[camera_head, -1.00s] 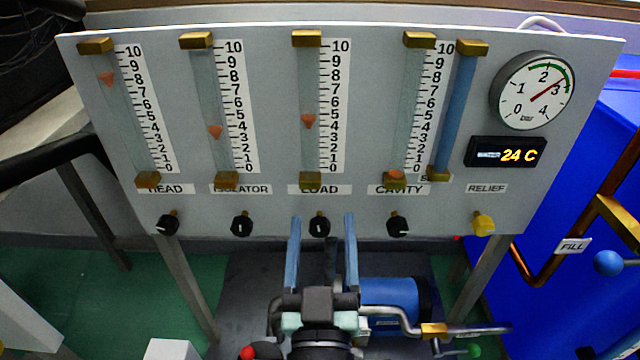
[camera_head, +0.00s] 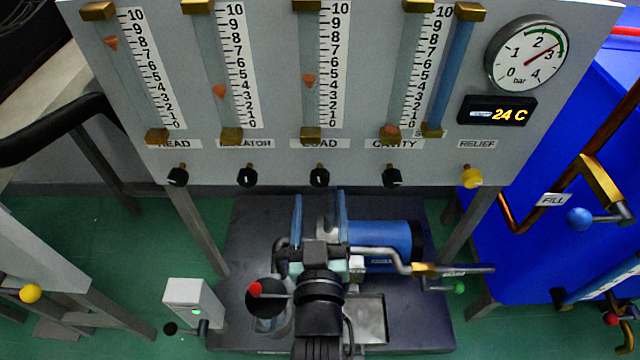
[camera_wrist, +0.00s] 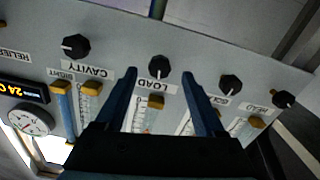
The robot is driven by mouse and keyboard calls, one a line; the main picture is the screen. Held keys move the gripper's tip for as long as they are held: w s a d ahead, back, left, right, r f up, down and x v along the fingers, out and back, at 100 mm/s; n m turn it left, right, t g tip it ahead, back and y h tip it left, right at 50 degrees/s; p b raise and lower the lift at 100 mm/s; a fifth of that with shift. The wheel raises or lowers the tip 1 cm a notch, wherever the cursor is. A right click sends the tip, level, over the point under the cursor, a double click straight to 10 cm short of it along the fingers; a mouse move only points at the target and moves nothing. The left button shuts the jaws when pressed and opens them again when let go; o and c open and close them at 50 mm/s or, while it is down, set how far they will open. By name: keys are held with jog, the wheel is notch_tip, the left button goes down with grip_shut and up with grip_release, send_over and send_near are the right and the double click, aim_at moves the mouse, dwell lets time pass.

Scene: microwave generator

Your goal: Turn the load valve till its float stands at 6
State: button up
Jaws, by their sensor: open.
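The load valve is a black knob (camera_head: 319,177) with a white mark, under the LOAD label on the grey panel. Its orange float (camera_head: 309,80) stands between 4 and 5 on the LOAD scale (camera_head: 333,70). My gripper (camera_head: 319,194) is open and empty, its two blue fingers pointing at the panel just below the knob in the head view. In the wrist view, the load knob (camera_wrist: 159,66) appears between the fingertips of my gripper (camera_wrist: 160,73), with a gap on each side. I see no contact with the knob.
Black knobs for ISOLATOR (camera_head: 247,176) and CAVITY (camera_head: 393,177) flank the load knob. The HEAD knob (camera_head: 178,177) is farther left, the yellow RELIEF knob (camera_head: 472,177) farther right. A blue cylinder (camera_head: 385,245) lies below the panel. A pressure gauge (camera_head: 526,55) is upper right.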

aim_at(320, 184)
jog(key=shift+w+b, duration=0.65)
jog(key=shift+w, duration=2)
grip_shut()
